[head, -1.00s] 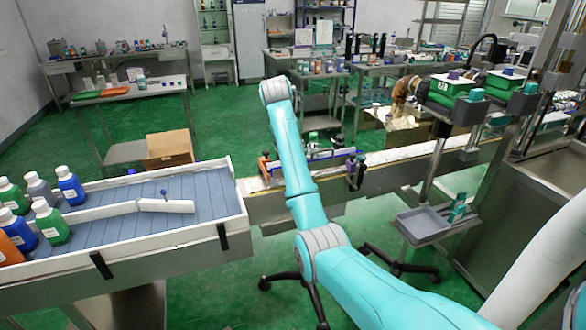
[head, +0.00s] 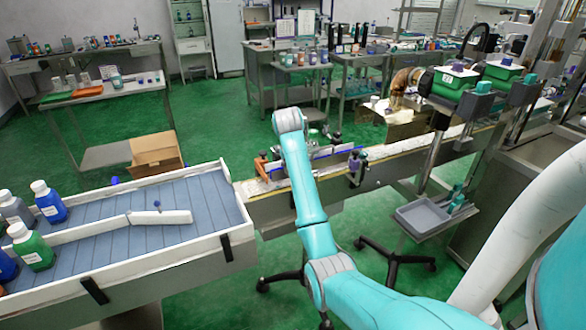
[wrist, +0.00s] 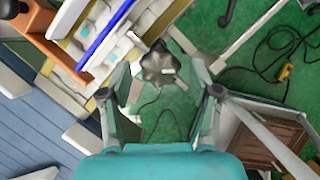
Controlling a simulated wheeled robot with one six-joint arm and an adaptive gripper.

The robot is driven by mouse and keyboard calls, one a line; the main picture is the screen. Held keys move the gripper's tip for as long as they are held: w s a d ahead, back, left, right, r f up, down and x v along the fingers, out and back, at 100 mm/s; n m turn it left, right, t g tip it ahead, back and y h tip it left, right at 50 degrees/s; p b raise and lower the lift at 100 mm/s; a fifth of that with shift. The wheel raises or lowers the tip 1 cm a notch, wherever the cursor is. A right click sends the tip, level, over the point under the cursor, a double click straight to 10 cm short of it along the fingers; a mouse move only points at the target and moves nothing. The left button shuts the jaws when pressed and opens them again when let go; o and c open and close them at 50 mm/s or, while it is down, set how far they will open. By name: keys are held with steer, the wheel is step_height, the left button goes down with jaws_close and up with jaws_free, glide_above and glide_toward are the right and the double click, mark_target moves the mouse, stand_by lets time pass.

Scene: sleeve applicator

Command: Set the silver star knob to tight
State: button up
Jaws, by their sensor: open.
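The silver star knob (wrist: 158,64) shows in the wrist view as a dark grey, lobed knob just above the middle of the picture. My gripper (wrist: 161,76) is open, with one finger on each side of the knob. A clear gap shows on both sides, and nothing is held. I cannot tell how far the knob lies beyond the fingertips in depth. No tight or loose marking is readable. In the head view my arm hides the gripper, and I cannot make out the silver knob for certain.
A conveyor rail (head: 400,153) runs beside the work spot. A blue-edged guide (wrist: 104,36) and an orange part (wrist: 32,22) lie at upper left in the wrist view. A white-walled bottle table (head: 100,214) stands left. A grey tray (head: 421,217) is at right.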

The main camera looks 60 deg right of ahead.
steer(key=c, duration=1.1)
steer(key=shift+c, duration=0.2)
steer(key=shift+m, duration=0.4)
steer(key=shift+w+m+g, duration=0.15)
steer(key=shift+m+g, duration=0.45)
steer(key=shift+m, duration=0.75)
steer(key=shift+w+m+g, duration=0.1)
steer(key=shift+m+g, duration=0.5)
steer(key=shift+m, duration=0.75)
steer(key=o, duration=1.1)
steer(key=shift+o, duration=0.2)
